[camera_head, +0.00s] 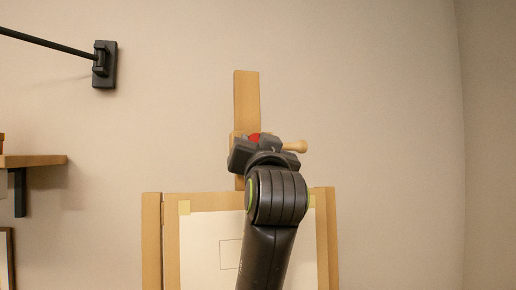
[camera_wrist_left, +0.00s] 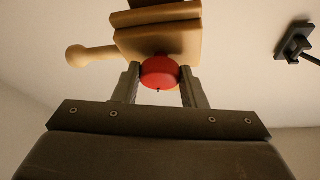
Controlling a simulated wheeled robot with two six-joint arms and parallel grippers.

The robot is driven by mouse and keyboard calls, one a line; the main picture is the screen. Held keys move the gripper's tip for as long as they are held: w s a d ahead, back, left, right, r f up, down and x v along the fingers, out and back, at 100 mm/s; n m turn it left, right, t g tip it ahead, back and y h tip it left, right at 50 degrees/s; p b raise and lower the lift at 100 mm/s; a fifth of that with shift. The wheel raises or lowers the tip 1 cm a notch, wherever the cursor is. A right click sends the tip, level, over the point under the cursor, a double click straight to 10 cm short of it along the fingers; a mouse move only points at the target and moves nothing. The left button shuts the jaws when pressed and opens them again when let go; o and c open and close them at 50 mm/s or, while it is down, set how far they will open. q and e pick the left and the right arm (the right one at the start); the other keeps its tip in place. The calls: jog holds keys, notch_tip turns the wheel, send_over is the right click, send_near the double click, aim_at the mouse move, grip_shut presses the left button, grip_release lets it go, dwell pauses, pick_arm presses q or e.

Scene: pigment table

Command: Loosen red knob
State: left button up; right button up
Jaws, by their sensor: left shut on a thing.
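The red knob (camera_wrist_left: 159,73) sits on the front of a wooden clamp block (camera_wrist_left: 160,38). In the left wrist view my left gripper (camera_wrist_left: 160,80) has one finger on each side of the knob and is shut on it. In the head view only a small top part of the red knob (camera_head: 254,137) shows above my left gripper (camera_head: 256,146). The block is on the easel's upright wooden mast (camera_head: 246,100). A wooden peg handle (camera_head: 295,146) sticks out to the right of the block, and in the wrist view to its left. My right gripper is not in view.
Below the clamp, the wooden easel frame (camera_head: 152,240) holds a pale sheet (camera_head: 205,250) with tape at its corners, partly behind my arm. A wooden shelf (camera_head: 35,160) and a black wall bracket (camera_head: 104,64) are at the left. The wall right of the easel is bare.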

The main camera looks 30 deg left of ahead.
pick_arm(q)
jog(key=shift+s+a+r+m+h+p, duration=0.1)
jog(key=shift+m+h+p, duration=0.2)
jog(key=shift+m+h, duration=1.7)
jog(key=shift+s+a+r+m+h+p, duration=0.2)
jog(key=shift+m+h, duration=0.45)
jog(key=shift+m, duration=2.7)
jog(key=shift+w+d+r+m+h+p, duration=0.1)
jog(key=shift+m+h+p, duration=0.25)
jog(key=shift+m+h, duration=1.65)
jog(key=shift+m+y, duration=0.65)
jog(key=shift+m, duration=0.1)
jog(key=o, duration=1)
jog(key=shift+f, duration=0.1)
jog(key=shift+w, duration=0.1)
